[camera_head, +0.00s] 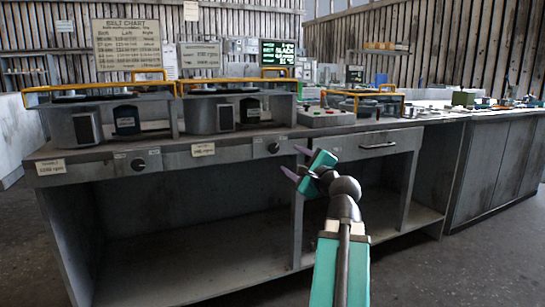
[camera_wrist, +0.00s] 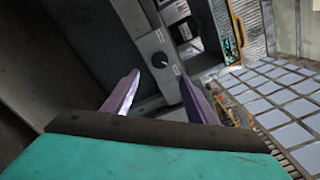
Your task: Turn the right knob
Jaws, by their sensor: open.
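The right knob (camera_head: 273,147) is a small round dark knob on the front panel of the grey bench, below the right blower housing. In the wrist view a dark round knob (camera_wrist: 159,60) with a light mark sits on the panel; from the arm's place it appears to be the same one. My gripper (camera_head: 291,161) is just right of the right knob in the head view, its purple fingers open and empty. In the wrist view the open fingers (camera_wrist: 160,78) point toward the knob, which shows between and beyond the tips, apart from them.
The left knob (camera_head: 140,163) is further left on the same panel. Two grey housings (camera_head: 210,112) with yellow handles stand on the bench. A box with buttons (camera_head: 326,117) is to their right. A drawer (camera_head: 377,146) is right of my gripper. Open shelf space lies below the panel.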

